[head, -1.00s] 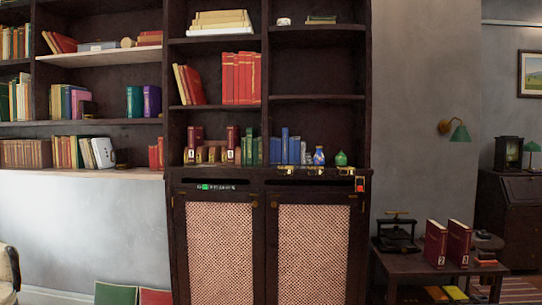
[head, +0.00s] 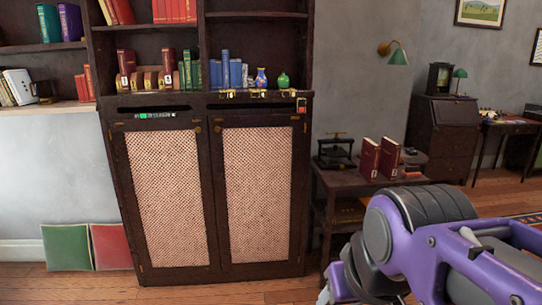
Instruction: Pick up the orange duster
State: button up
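I cannot make out an orange duster in the head view. A small red-orange item (head: 301,105) sits at the right end of the cabinet's ledge, but it is too small to identify. My purple and grey arm comes in from the lower right. The end of my gripper (head: 325,294) shows only in part at the bottom edge, in front of the side table. Its fingers are mostly cut off, so I cannot tell whether it is open or holds anything.
A dark cabinet (head: 212,190) with woven door panels stands ahead under bookshelves. A side table (head: 335,182) to its right carries two red books (head: 380,158) and a black press (head: 335,150). Green (head: 66,247) and red (head: 112,246) panels lean at the left wall. Wood floor lies in front.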

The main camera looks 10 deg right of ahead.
aim_at(410, 172)
jog(key=i+l+z, duration=0.2)
jog(key=l+z, duration=0.15)
jog(key=z, duration=0.15)
jog(key=i+l+z, duration=0.3)
jog(key=z, duration=0.2)
jog(key=u, duration=1.55)
jog(key=z, duration=1.45)
